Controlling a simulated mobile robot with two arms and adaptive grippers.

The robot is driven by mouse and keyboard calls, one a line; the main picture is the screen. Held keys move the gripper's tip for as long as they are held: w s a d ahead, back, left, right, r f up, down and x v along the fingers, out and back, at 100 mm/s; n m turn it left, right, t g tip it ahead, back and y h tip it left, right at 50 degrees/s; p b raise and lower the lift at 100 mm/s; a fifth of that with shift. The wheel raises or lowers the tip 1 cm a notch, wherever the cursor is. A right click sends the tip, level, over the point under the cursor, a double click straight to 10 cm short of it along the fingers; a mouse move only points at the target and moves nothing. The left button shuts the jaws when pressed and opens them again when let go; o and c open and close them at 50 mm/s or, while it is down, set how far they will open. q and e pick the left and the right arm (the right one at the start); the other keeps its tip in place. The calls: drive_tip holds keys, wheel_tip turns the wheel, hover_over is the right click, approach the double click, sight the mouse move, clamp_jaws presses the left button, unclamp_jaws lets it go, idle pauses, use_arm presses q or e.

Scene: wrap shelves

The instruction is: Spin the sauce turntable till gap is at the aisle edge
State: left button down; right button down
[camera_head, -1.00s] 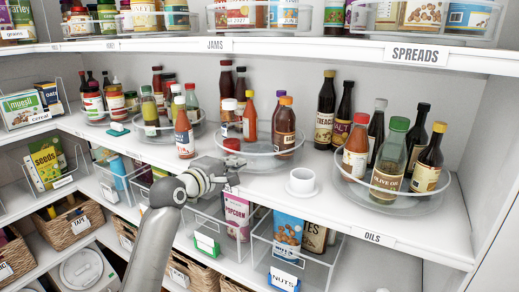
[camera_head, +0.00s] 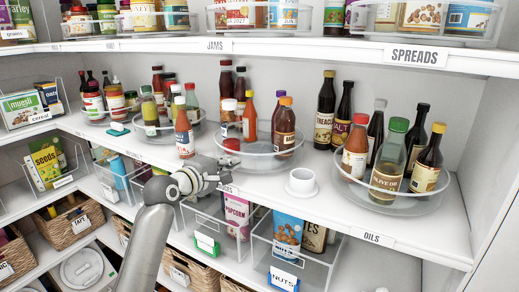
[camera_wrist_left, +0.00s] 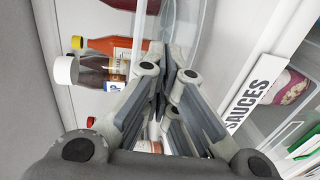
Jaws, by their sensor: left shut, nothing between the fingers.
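The sauce turntable (camera_head: 262,149) is a clear round tray in the middle of the shelf, holding several bottles. Bare tray shows at the front. My left gripper (camera_head: 232,174) is shut and empty at the front left of the turntable, by the shelf edge. In the left wrist view, its fingers lie close to the clear rim (camera_wrist_left: 207,40); contact is unclear. My right gripper is not seen.
The oils turntable (camera_head: 395,199) is farther right. An upper shelf (camera_head: 320,47) overhangs.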

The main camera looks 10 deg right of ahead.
use_arm(q)
drive_tip(key=shift+w+a, duration=0.6)
drive_tip(key=shift+w, duration=0.1)
drive_tip(key=shift+s+a+r+p, duration=0.1)
drive_tip(key=shift+s+a+p, duration=0.25)
drive_tip(key=shift+p, duration=0.15)
drive_tip(key=p+v, duration=0.1)
drive_tip(key=v, duration=0.1)
drive_tip(key=shift+s+a+f, duration=0.2)
drive_tip(key=shift+a+f, duration=0.05)
